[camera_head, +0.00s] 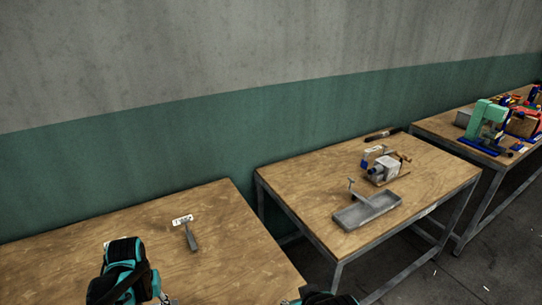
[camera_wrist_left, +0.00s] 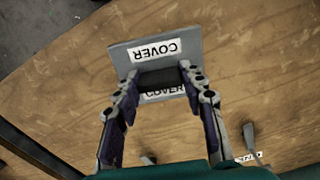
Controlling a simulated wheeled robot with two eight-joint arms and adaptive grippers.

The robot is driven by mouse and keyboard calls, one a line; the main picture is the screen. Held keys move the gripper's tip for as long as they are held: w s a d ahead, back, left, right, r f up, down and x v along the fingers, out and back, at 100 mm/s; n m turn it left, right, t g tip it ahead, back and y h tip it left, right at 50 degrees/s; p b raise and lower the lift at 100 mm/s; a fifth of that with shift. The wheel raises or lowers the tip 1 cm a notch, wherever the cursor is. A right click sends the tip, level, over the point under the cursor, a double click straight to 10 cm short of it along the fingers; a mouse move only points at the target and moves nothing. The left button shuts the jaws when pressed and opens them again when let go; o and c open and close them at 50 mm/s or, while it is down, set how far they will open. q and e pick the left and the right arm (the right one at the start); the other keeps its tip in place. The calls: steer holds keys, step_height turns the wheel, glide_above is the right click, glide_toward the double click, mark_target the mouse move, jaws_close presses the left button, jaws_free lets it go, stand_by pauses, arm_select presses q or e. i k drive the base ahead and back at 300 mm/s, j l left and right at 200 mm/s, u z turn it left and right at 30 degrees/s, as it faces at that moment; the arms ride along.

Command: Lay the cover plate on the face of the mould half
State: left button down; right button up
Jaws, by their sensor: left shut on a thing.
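My left gripper (camera_wrist_left: 158,82) is shut on the dark grip of the cover plate (camera_wrist_left: 190,45), a flat grey plate with white COVER labels. I cannot tell whether the plate is lifted or touches the wood below it. In the head view my left arm (camera_head: 125,265) is over the near-left table, and it hides the plate. Only a dark part of my right arm shows at the bottom edge; its fingers are out of view. I cannot pick out the mould half for certain in either view.
A grey handled tool (camera_head: 190,238) lies by a white label (camera_head: 182,220) on the left table (camera_head: 225,225). The middle table holds a grey tray (camera_head: 345,218) and a small metal device (camera_head: 386,168). A green press (camera_head: 487,122) stands on the far-right table. A gap separates the left and middle tables.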

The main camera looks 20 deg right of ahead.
mark_target(388, 161)
steer(key=l+u, duration=0.1)
steer(key=l, duration=1.35)
steer(key=l+u, duration=0.1)
steer(key=l, duration=1.35)
steer(key=i+l, duration=0.15)
steer(key=l, duration=0.3)
steer(key=i+l+u, duration=0.1)
steer(key=l, duration=0.4)
steer(key=i+l, duration=0.1)
steer(key=l, duration=0.35)
steer(key=i+l+u, duration=0.1)
steer(key=l, duration=0.4)
steer(key=i+l, duration=0.15)
steer(key=l, duration=0.3)
steer(key=i+l, duration=0.3)
